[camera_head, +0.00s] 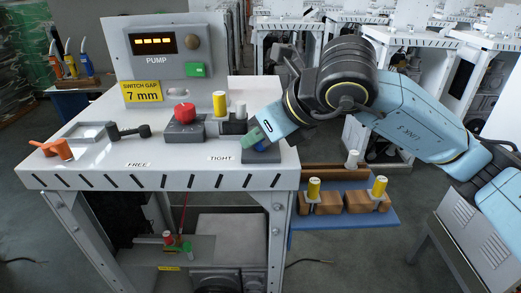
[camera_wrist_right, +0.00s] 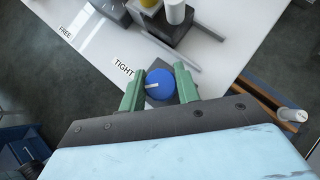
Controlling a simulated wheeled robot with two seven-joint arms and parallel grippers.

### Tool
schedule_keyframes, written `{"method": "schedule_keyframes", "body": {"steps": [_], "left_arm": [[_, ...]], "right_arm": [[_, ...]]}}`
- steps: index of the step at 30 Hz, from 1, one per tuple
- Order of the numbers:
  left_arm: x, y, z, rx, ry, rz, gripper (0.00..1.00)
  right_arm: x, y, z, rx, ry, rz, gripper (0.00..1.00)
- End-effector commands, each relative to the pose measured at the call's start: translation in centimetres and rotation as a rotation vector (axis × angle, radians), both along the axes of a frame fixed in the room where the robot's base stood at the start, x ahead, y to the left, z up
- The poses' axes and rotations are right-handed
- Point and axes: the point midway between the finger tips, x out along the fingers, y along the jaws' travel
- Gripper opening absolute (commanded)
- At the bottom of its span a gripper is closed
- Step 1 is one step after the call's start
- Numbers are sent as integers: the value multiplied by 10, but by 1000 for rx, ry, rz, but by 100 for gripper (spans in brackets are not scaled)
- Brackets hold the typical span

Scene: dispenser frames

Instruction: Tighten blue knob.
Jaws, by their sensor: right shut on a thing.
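The blue knob (camera_wrist_right: 160,84) sits on a dark grey base at the right end of the white bench top. A white mark on its top points to the left in the wrist view. The "TIGHT" label (camera_wrist_right: 123,67) lies just left of the knob. My right gripper (camera_wrist_right: 158,88) has its green fingers on both sides of the knob and is shut on it. In the head view the right gripper (camera_head: 256,140) reaches in from the right and hides most of the knob (camera_head: 261,146). My left gripper is not in view.
A red button (camera_head: 184,112) on a grey box and a yellow-capped bottle (camera_head: 219,103) stand behind and left. A "FREE" label (camera_head: 138,164) is further left. A blue shelf (camera_head: 345,220) with wooden blocks and yellow-capped bottles hangs at the bench's right side.

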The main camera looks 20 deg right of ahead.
Motion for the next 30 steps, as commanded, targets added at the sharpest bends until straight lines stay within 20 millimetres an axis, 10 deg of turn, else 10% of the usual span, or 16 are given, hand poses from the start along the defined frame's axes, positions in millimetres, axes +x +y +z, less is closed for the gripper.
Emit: {"method": "schedule_keyframes", "body": {"steps": [13,30], "left_arm": [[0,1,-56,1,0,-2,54],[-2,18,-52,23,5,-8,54]], "right_arm": [[0,1,-2,1,-5,-420,9],[0,0,2,0,0,-794,9]]}}
